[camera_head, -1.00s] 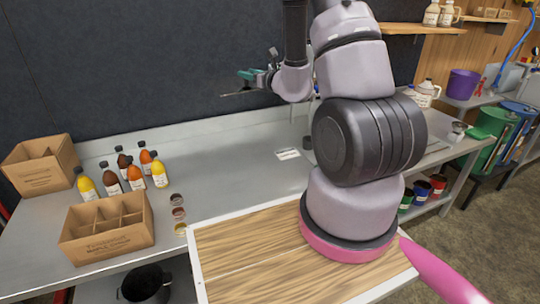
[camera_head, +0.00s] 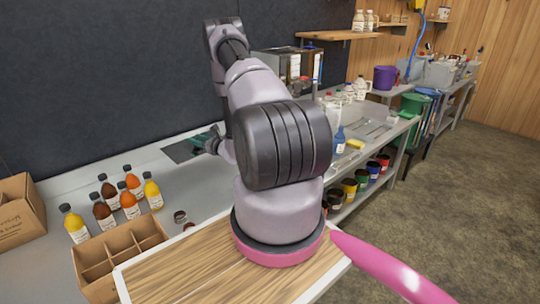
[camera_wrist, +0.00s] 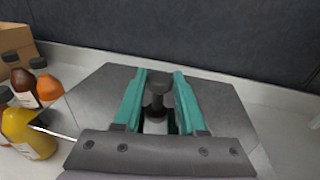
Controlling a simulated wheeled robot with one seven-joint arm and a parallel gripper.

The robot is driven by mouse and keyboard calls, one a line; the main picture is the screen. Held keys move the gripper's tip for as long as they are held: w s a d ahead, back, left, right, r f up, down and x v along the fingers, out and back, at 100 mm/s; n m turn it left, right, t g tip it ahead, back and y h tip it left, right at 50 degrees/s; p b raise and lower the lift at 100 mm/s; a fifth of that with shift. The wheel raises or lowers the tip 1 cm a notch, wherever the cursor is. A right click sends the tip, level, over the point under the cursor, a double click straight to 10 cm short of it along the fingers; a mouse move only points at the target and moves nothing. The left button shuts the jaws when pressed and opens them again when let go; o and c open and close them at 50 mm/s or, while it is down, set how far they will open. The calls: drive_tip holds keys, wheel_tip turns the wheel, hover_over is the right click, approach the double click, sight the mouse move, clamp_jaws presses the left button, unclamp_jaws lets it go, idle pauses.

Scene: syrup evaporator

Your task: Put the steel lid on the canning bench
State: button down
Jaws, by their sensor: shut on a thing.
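The steel lid (camera_wrist: 85,100) is a flat grey plate with a dark knob (camera_wrist: 158,88) in its middle. My gripper (camera_wrist: 158,80) has its teal fingers shut on either side of the knob. In the head view the lid (camera_head: 182,150) shows as a dark plate over the back of the grey canning bench (camera_head: 172,182), with my gripper (camera_head: 205,137) above it, partly hidden by my arm. The lid looks roughly level. I cannot tell whether it touches the bench.
Several bottles (camera_head: 130,203) of yellow, brown and orange stand left of the lid. Cardboard boxes (camera_head: 15,212) (camera_head: 115,250) stand beside and before them. A dark wall (camera_head: 90,80) rises behind. Small jar lids (camera_head: 180,216) lie near the wooden board (camera_head: 190,270).

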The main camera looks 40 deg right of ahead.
drive_tip(key=f, duration=0.3)
drive_tip(key=d+f, duration=0.1)
drive_tip(key=f, duration=0.3)
drive_tip(key=d+f, duration=0.1)
drive_tip(key=f, duration=0.3)
drive_tip(key=shift+s+d+f, duration=0.1)
drive_tip(key=shift+s+d, duration=0.15)
drive_tip(key=shift+s, duration=0.1)
drive_tip(key=shift+f, duration=2.35)
drive_tip(key=shift+s+f, duration=0.15)
drive_tip(key=shift+f, duration=0.2)
